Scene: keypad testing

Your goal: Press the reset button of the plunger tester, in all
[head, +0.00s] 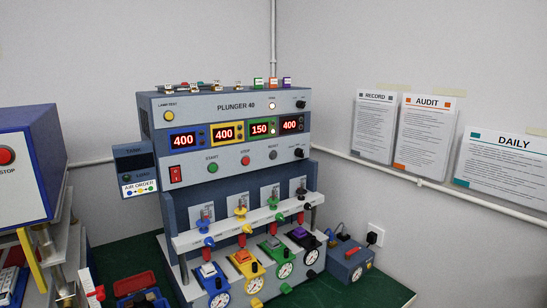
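The plunger tester (240,125), labelled PLUNGER 40, stands on the green bench in the middle of the head view. Its reset button (273,155) is a small grey round button on the front panel, right of the red stop button (245,161) and the green start button (213,168). Above them, displays framed in different colours read 400, 400, 150 and 400 from left to right. Nothing covers the reset button. Neither of my grippers shows in this view.
Coloured fixtures with gauges (284,270) stand below the panel. A blue box (350,258) sits at right, a blue and white machine (22,165) at left. A small red and blue bin (137,284) is at front left. Sheets (427,133) hang on the wall. Space before the panel is clear.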

